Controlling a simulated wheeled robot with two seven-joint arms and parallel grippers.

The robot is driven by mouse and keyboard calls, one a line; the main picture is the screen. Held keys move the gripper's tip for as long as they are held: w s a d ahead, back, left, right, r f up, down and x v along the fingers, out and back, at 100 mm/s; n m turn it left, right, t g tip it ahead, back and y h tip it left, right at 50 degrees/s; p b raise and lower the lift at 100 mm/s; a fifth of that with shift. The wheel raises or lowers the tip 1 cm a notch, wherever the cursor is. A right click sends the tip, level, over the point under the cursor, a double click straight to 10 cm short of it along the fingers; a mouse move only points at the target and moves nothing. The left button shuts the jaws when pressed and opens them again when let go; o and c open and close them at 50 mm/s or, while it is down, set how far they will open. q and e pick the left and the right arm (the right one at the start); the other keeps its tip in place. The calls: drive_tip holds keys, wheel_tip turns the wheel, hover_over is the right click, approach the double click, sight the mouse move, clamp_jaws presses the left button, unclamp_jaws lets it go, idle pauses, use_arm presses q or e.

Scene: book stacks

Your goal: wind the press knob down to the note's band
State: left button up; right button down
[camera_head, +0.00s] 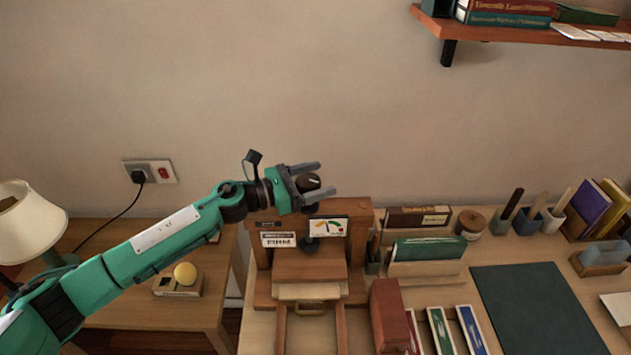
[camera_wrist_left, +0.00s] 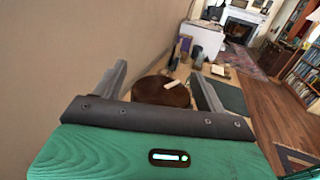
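The press knob (camera_head: 309,182) is a dark round knob with a pale mark, on top of the wooden press (camera_head: 357,213). My left gripper (camera_head: 328,177) is around it, one finger on each side. In the left wrist view the brown knob (camera_wrist_left: 150,93) sits between the two fingers (camera_wrist_left: 158,72), with slim gaps showing, so the gripper looks open. The note's print is too small to read. My right gripper is not in view.
Books and a green file box (camera_head: 428,249) stand right of the press, beside a dark mat (camera_head: 535,305). A shelf (camera_head: 520,32) hangs at upper right.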

use_arm(q)
drive_tip(key=shift+f, duration=0.15)
drive_tip(key=shift+a+f, duration=0.1)
drive_tip(key=shift+a, duration=0.05)
drive_tip(key=shift+s+a, duration=0.1)
drive_tip(key=shift+a, duration=0.15)
drive_tip(key=b+v, duration=0.5)
drive_tip(key=v, duration=0.8)
drive_tip(key=shift+r, duration=0.2)
